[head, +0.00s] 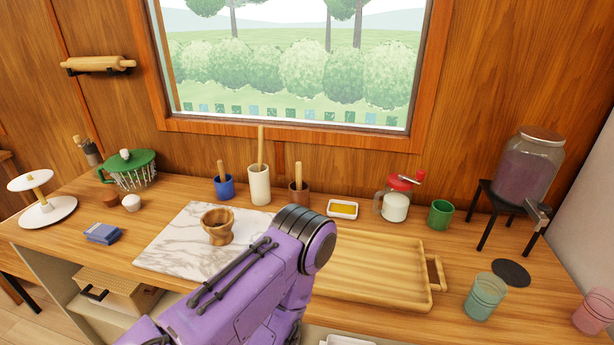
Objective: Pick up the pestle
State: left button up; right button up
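A wooden mortar (217,227) stands upright on the white marble board (172,250). I cannot make out a pestle in it. Behind it, wooden handles stick up from three holders: a short one (221,170) in a blue cup (224,188), a long one (261,146) in a tall white holder (260,186), and a short one (298,172) in a brown cup (298,194). I cannot tell which, if any, is the pestle. One purple arm of mine crosses the front, hiding part of the board and counter. Neither gripper shows.
A wooden tray (372,290) lies right of my arm. Behind it are a butter dish (343,209), a red-lidded jar (395,203) and a green cup (440,214). A drink dispenser (525,170) stands at right. Blue packs (103,233) and a green colander (132,170) are at left.

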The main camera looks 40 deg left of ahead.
aim_at(220, 165)
jog(key=z, duration=1.5)
jog(key=k, duration=2)
jog(key=u, duration=1.15)
